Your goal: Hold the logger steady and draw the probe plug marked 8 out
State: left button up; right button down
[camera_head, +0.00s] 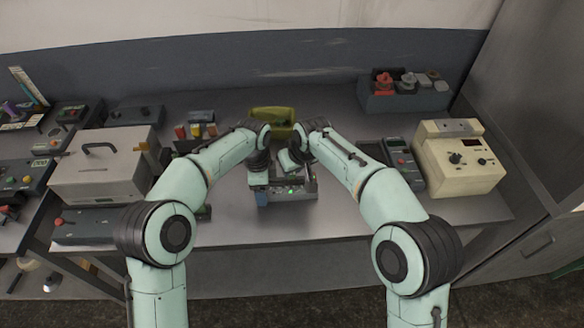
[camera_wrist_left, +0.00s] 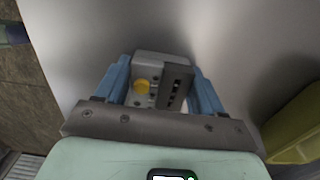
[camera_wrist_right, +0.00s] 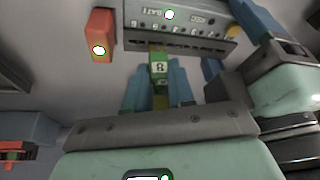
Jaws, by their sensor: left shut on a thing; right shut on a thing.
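The logger (camera_head: 288,196) is a grey box on the bench between my arms. In the left wrist view, its end (camera_wrist_left: 158,65) with a yellow round part sits between the blue fingers of my left gripper (camera_wrist_left: 160,92), which is shut on it. In the right wrist view, the logger's face (camera_wrist_right: 190,14) has a row of numbered sockets. The green probe plug marked 8 (camera_wrist_right: 158,68) is between the fingers of my right gripper (camera_wrist_right: 157,88), shut on it. The plug's far end is at the logger's lower edge; I cannot tell how deep it sits.
A yellow-green case (camera_head: 272,116) lies behind the grippers. A beige instrument (camera_head: 460,160) stands right and a light grey box (camera_head: 100,165) left. A dark bin (camera_head: 405,100) is at the back right. An orange item (camera_wrist_right: 99,36) is near the logger.

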jog(key=shift+w+r, duration=0.1)
jog(key=shift+r, duration=1.2)
pick_arm(q)
jog(key=o, duration=1.4)
jog(key=shift+c, duration=0.2)
jog(key=shift+r, duration=0.15)
notch_tip(320, 180, up, 8)
jog(key=shift+d+f, duration=0.1)
jog(key=shift+s, duration=0.1)
pick_arm(e)
jog(key=shift+a+f, duration=0.1)
